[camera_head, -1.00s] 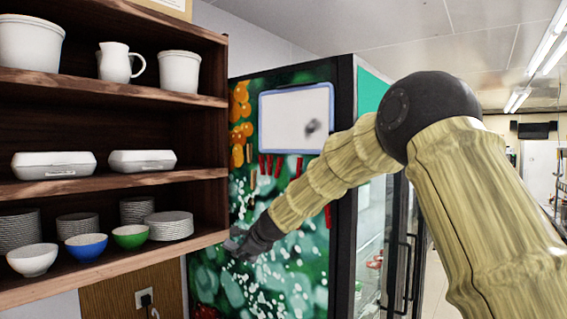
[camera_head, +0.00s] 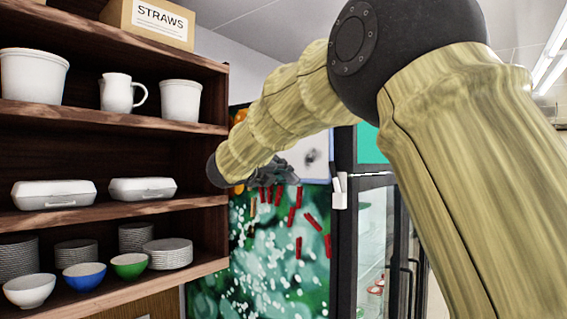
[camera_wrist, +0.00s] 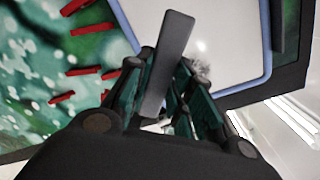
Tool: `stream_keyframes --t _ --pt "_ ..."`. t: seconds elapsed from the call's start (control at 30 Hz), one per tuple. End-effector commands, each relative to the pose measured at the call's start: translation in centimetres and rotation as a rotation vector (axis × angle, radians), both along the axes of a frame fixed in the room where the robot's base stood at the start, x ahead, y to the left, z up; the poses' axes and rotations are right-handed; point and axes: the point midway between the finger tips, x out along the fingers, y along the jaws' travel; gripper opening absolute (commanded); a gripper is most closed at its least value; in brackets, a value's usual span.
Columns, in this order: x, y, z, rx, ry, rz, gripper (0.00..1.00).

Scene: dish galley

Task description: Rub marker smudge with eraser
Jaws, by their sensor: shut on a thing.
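The whiteboard (camera_head: 318,170) hangs on the side of the tall fridge, partly hidden by my arm. A dark grey marker smudge (camera_head: 311,156) shows on it. My gripper (camera_head: 275,172) is at the lower left part of the board, just left of the smudge. In the wrist view my gripper (camera_wrist: 160,115) is shut on a dark grey, bar-shaped eraser (camera_wrist: 172,50). The smudge (camera_wrist: 198,69) shows there just right of the eraser, partly hidden by a finger. I cannot tell whether the eraser touches the board.
Several red magnets (camera_head: 298,247) sit below the board on the fridge's painted side. A small white holder (camera_head: 339,192) is on the fridge's edge. A wooden shelf (camera_head: 110,206) with bowls, plates, boxes and pots stands close at left, near my arm.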

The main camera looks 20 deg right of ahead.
Motion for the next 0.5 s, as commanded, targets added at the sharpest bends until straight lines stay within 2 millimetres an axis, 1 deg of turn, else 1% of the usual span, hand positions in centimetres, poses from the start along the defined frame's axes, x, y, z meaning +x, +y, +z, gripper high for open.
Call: stream_keyframes --t 0.03,0.1,0.2,0.37,0.5 --pt "-0.7 -0.1 0.8 -0.008 -0.008 -0.03 0.03" --pt "-1.4 -0.2 1.4 -0.017 -0.014 -0.06 0.03" --pt "-1.9 -0.4 1.7 -0.023 -0.017 -0.081 0.03" --pt "-1.7 -0.7 1.8 -0.023 -0.018 -0.086 0.03" --pt "-1.2 -1.2 1.8 -0.023 -0.018 -0.084 0.03"
